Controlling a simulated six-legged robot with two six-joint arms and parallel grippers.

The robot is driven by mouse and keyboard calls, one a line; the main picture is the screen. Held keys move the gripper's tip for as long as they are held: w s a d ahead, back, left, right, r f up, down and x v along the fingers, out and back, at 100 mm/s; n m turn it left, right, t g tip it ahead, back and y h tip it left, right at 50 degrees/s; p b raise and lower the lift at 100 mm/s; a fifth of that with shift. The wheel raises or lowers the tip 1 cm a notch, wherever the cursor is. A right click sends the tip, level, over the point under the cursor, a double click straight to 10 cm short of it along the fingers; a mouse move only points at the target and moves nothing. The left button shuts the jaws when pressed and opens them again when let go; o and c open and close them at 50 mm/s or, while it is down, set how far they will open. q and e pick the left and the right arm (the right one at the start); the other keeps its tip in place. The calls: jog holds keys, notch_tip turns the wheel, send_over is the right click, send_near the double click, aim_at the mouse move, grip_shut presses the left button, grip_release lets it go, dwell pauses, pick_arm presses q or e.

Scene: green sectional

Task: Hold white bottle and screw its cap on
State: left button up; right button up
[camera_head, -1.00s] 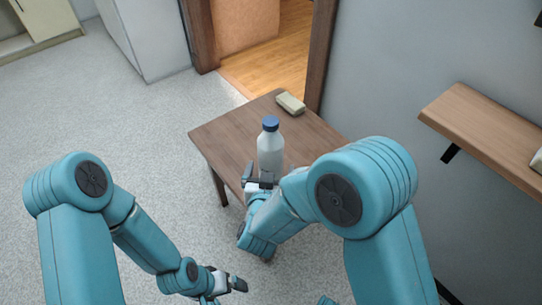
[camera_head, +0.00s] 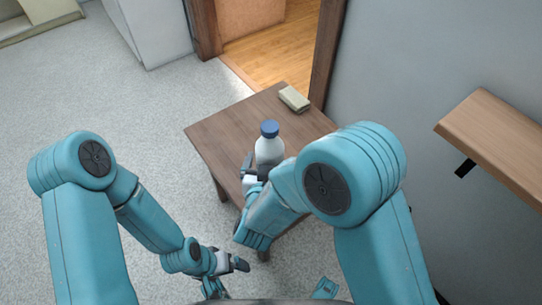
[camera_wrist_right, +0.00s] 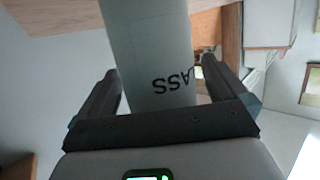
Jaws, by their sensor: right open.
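The white bottle (camera_head: 268,150) stands upright on the small wooden table (camera_head: 232,130) in the head view. Its blue cap (camera_head: 269,129) sits on top; whether it is tight cannot be told. My right gripper (camera_head: 252,172) is at the bottle's near side, low on its body. In the right wrist view its fingers (camera_wrist_right: 158,68) are open, one on each side of the bottle (camera_wrist_right: 150,45), with a gap visible on the left. Dark lettering shows on the bottle's side. My left gripper (camera_head: 238,264) is low in front of the table, away from the bottle; its jaw opening is unclear.
A pale box-like block (camera_head: 294,98) lies at the table's far corner. A wooden wall shelf (camera_head: 495,130) juts out at the right. A doorway opens behind the table. The carpet (camera_head: 120,100) on the left is clear.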

jog(key=shift+w+f, duration=0.1)
jog(key=shift+s+r, duration=0.25)
jog(key=shift+s, duration=0.05)
jog(key=shift+w+f, duration=0.1)
jog(key=shift+f, duration=0.05)
jog(key=c, duration=1.3)
notch_tip(320, 180, up, 20)
jog(key=p, duration=0.7)
send_over(270, 126)
